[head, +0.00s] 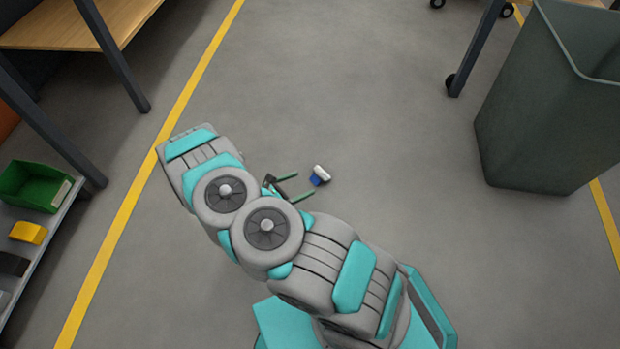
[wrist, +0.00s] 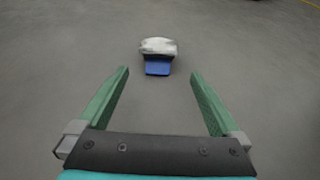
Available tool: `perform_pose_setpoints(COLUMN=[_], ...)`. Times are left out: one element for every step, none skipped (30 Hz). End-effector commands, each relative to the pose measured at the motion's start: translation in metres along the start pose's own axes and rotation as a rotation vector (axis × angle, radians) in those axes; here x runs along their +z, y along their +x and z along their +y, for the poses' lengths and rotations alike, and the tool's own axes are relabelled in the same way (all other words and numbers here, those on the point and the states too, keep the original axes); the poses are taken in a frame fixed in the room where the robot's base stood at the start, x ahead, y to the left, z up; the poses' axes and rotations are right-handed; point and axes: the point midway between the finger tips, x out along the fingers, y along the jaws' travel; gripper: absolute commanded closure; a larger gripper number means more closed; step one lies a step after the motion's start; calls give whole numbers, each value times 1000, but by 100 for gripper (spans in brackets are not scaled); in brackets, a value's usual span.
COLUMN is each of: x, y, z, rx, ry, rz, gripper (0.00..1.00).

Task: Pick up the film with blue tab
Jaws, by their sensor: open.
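The film with the blue tab (head: 320,175) lies on the grey floor in the middle of the head view. It is a small white, crumpled-looking piece with a blue part on its near side. In the wrist view the film (wrist: 158,46) is ahead of the fingertips, roughly centred between them, with its blue tab facing me. My gripper (head: 304,185) is just left of the film, its two green fingers apart and pointing toward it. In the wrist view my gripper (wrist: 160,72) is open with nothing between the fingers.
A grey-green bin (head: 545,110) stands at the right. A shelf with a green tray (head: 34,187) and a yellow box (head: 28,233) is at the left. A wooden-topped table (head: 62,27) is at the upper left. The floor around the film is clear.

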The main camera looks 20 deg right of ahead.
Motion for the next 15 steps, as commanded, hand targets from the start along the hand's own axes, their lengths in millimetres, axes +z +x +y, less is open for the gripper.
perform_pose_setpoints(x=[-1,-1,-1,-1,-1,-1,-1,-1,-1,-1,0,0,0,0,1], y=[3,6,9,12,16,20,23,25,28,30,32,36,39,42,47], z=[0,0,0,0,0,-1,0,0,0,0,1,1,1,2,2], rx=[2,3,2,1,1,-1,0,1,1,2,2,0,0,1,0], ry=[-3,-4,-4,-3,-3,-3,-3,-3,-3,-3,-3,-2,-2,-2,0], rz=[-2,-2,-2,-2,-2,-2,-2,-3,-3,-2,-2,-2,-3,-3,-3], gripper=[0,0,0,0,0,0,0,0,0,0,0,0,0,0,0])
